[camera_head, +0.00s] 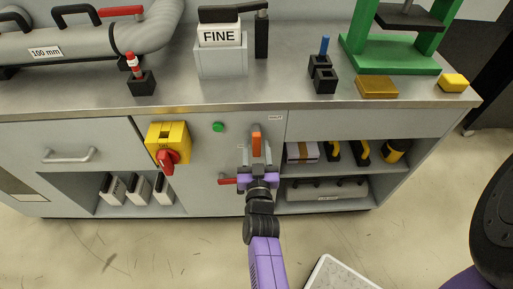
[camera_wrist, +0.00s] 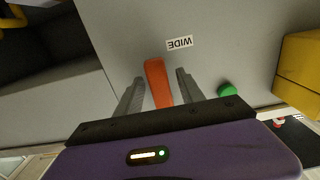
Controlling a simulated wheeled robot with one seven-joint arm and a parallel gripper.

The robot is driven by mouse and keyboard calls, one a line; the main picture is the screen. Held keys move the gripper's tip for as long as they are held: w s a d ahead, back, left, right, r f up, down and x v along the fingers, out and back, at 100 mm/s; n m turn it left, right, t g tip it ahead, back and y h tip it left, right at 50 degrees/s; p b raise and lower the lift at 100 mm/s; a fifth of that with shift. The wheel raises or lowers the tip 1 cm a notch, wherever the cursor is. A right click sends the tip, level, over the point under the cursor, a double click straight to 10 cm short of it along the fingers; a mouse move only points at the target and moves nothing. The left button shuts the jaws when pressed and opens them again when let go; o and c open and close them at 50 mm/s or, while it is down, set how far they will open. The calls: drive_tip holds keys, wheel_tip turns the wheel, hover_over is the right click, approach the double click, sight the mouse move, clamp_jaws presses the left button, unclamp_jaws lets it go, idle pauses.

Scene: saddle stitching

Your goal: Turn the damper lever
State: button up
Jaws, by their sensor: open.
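An orange lever (camera_head: 256,143) stands out at the grey cabinet front, below the worktop edge; I take it as the damper lever. It also shows in the wrist view (camera_wrist: 156,82), close to a white label reading WIDE (camera_wrist: 179,43). My gripper (camera_head: 256,155) is open, with one finger on each side of the orange lever. In the wrist view, my gripper (camera_wrist: 160,76) shows gaps between the lever and both fingers. The lever's lower end is hidden behind the gripper body.
A green button (camera_head: 218,126) and a yellow switch box (camera_head: 168,135) with a red knob (camera_head: 168,160) are left of the gripper. Open shelves (camera_head: 320,179) lie to the right. The worktop edge (camera_head: 225,107) is above.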

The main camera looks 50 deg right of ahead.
clamp_jaws()
idle(1.4)
